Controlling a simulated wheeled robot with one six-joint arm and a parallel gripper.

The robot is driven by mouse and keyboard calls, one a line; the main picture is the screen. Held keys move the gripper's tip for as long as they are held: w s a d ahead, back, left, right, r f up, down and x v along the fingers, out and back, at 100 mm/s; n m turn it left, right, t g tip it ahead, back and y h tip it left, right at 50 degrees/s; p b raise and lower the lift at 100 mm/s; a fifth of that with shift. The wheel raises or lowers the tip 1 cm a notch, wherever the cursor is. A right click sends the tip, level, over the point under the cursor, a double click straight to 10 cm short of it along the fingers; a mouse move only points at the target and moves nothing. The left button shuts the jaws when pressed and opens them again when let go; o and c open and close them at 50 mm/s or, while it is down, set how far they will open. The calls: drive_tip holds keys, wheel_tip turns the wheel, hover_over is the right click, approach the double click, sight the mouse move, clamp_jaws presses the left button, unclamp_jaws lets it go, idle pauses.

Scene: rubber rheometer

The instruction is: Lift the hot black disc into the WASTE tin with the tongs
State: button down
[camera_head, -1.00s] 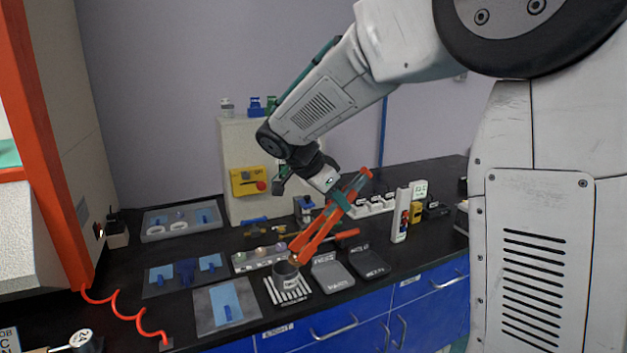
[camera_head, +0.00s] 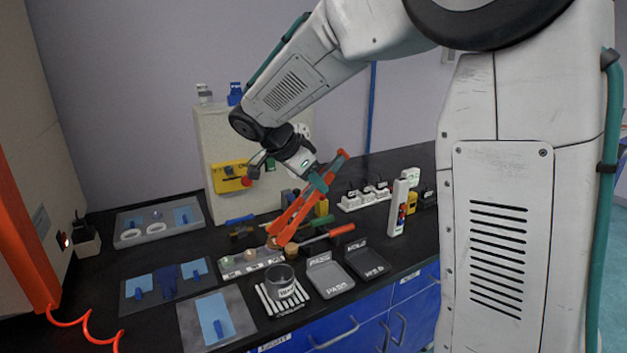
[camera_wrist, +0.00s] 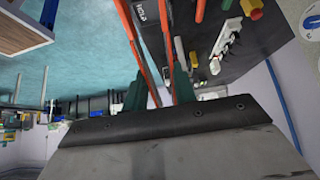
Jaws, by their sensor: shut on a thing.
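My gripper (camera_head: 318,181) is shut on the orange-red tongs (camera_head: 295,216), whose arms slant down and left to tips above the bench. The tongs' two arms (camera_wrist: 132,35) also show in the wrist view, between teal pads. A dark grey open tin (camera_head: 280,282) stands on a white-striped rack (camera_head: 262,300), below and nearer than the tips. Its label is too small to read surely, so I cannot confirm it is the WASTE tin. I cannot make out the black disc; the tin's inside is dark and nothing clear shows between the tips.
PASS (camera_head: 330,277) and HOLD (camera_head: 367,263) trays lie right of the tin. A sample strip (camera_head: 242,268) and a brown, cork-like piece (camera_head: 291,252) lie behind it. A grey mat with a blue sheet (camera_head: 217,318) is at left. A white upright device (camera_head: 397,207) stands at right.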

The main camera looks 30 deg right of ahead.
wheel_tip(320, 180, down, 9)
idle(0.8)
drive_tip(key=c, duration=1.5)
unclamp_jaws()
drive_tip(key=shift+c, duration=0.2)
wheel_tip(320, 180, up, 10)
